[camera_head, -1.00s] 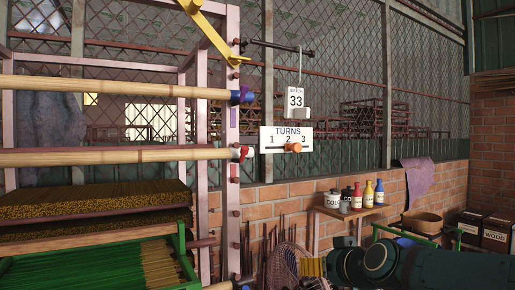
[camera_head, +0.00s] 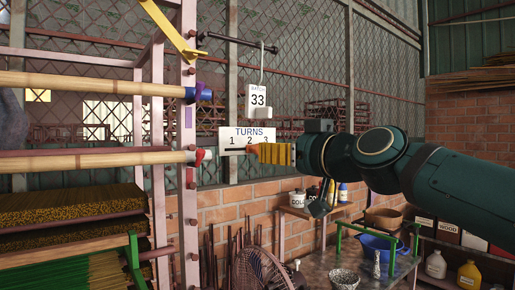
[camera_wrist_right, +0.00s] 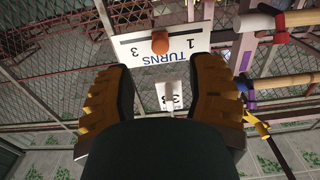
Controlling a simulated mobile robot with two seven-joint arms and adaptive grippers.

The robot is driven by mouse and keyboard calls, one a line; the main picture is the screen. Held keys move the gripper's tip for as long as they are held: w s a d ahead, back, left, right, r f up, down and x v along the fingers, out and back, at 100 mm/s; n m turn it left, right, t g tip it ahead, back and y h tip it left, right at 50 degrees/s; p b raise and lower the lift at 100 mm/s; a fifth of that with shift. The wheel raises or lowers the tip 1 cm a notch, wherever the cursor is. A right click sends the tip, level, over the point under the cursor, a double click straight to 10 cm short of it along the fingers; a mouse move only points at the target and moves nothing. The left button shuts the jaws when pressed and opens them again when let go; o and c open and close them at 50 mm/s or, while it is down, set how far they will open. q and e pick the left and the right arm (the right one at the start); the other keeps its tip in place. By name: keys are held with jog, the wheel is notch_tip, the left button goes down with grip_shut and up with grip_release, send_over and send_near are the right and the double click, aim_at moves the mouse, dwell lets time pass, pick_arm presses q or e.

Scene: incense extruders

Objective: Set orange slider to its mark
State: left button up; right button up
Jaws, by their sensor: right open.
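The orange slider (camera_wrist_right: 160,42) is on the white TURNS scale (camera_wrist_right: 138,46), which appears upside down in the right wrist view. The slider covers the place between the printed 3 and 1, where the 2 stands. In the head view the scale (camera_head: 231,135) is mounted beside the pink frame, and the slider is mostly hidden by my right gripper (camera_head: 262,153). The right gripper, with yellow ribbed fingers, is open. In the right wrist view its fingers (camera_wrist_right: 160,78) stand apart with the slider ahead between them, not gripped. My left gripper is not in view.
Capped bamboo rollers (camera_head: 100,84) and the pink frame post (camera_head: 188,220) are to the left.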

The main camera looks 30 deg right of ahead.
aim_at(255, 149)
jog(key=w, duration=0.7)
jog(key=shift+w+a+p, duration=0.25)
jog(key=shift+a+p, duration=0.05)
jog(key=shift+p, duration=0.1)
grip_shut()
